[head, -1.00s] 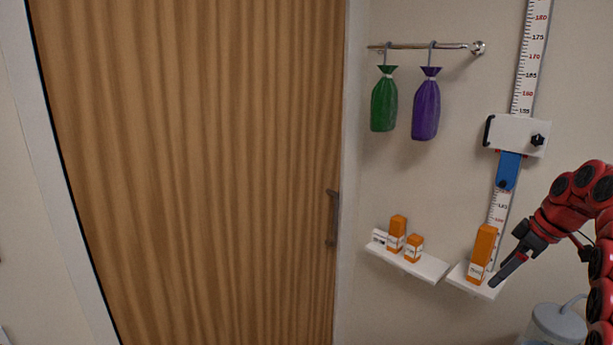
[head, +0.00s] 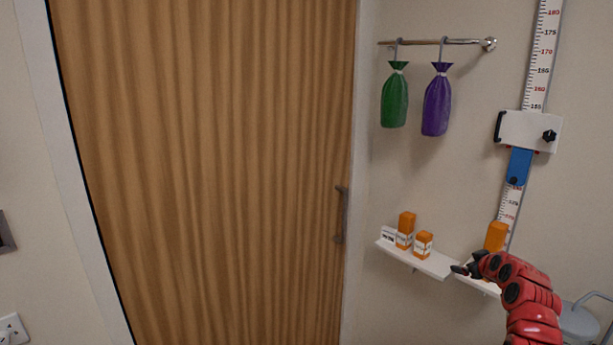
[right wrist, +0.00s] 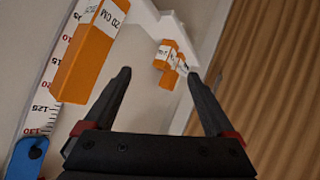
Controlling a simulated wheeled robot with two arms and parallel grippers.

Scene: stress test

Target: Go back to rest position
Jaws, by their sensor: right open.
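My right gripper (head: 461,269) is in front of the right wall shelf in the head view, its red arm coming in from the lower right. In the right wrist view the gripper (right wrist: 160,85) has its two dark fingers spread apart, with nothing between them. A tall orange box (head: 496,236) stands on the right shelf, partly hidden behind my arm. It also shows close up at the upper left of the right wrist view (right wrist: 88,55). My left gripper is out of view.
Two orange boxes (head: 405,230) and a small white card stand on the left shelf (head: 430,264). A green bag (head: 394,100) and a purple bag (head: 436,106) hang from a wall rail. A measuring scale (head: 541,60) is mounted at right. A wooden door (head: 205,170) fills the left.

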